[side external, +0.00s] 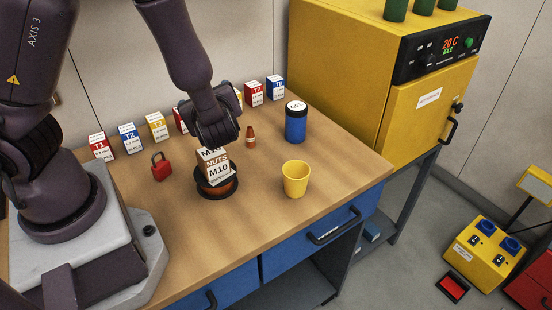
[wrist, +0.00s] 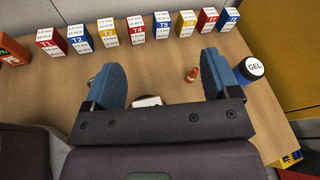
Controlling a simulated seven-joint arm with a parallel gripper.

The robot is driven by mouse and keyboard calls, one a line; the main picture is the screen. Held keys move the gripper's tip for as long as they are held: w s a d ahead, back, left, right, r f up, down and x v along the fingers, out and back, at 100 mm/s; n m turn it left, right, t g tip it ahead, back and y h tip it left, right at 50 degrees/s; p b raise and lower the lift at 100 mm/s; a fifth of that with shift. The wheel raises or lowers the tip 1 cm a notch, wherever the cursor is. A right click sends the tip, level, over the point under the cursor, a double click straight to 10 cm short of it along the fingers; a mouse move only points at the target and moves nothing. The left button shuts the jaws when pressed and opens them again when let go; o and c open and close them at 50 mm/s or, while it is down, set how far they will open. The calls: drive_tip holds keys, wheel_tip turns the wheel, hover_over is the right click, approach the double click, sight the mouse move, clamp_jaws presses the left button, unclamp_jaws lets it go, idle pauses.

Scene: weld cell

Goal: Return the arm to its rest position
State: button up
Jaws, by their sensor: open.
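My gripper (side external: 222,142) hangs pointing down over the workbench in the side external view, just above and behind the M10 nuts box (side external: 213,165). In the wrist view its two blue-padded fingers (wrist: 163,75) are spread wide with nothing gripped. The nuts box sits tilted in a round black holder (side external: 217,191). A bit of a white box top (wrist: 148,101) shows behind the gripper's dark crossbar, which hides the rest. I cannot tell whether the fingers touch the box.
A row of labelled boxes (side external: 128,138) lines the back. A red padlock (side external: 161,167), yellow cup (side external: 295,179), blue GEL jar (side external: 296,124) and small orange-red item (side external: 250,137) stand on the workbench (side external: 262,222). A yellow oven (side external: 345,75) stands at the right.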

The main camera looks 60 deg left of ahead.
drive_tip(key=s+d+r+n+g+h, duration=0.3)
drive_tip(key=s+d+n+g+h, duration=0.15)
drive_tip(key=s+n+h, duration=0.5)
drive_tip(key=d+r+n+t+h, duration=0.2)
drive_tip(key=r+n, duration=0.2)
drive_tip(key=r, duration=0.1)
drive_tip(key=d+r+n+t+h, duration=0.2)
drive_tip(key=r+n+t+h, duration=0.1)
drive_tip(key=r, duration=0.3)
drive_tip(key=shift+w+n, duration=0.2)
drive_tip(key=shift+n, duration=0.45)
drive_tip(key=shift+r+t, duration=0.1)
drive_tip(key=shift+t, duration=0.15)
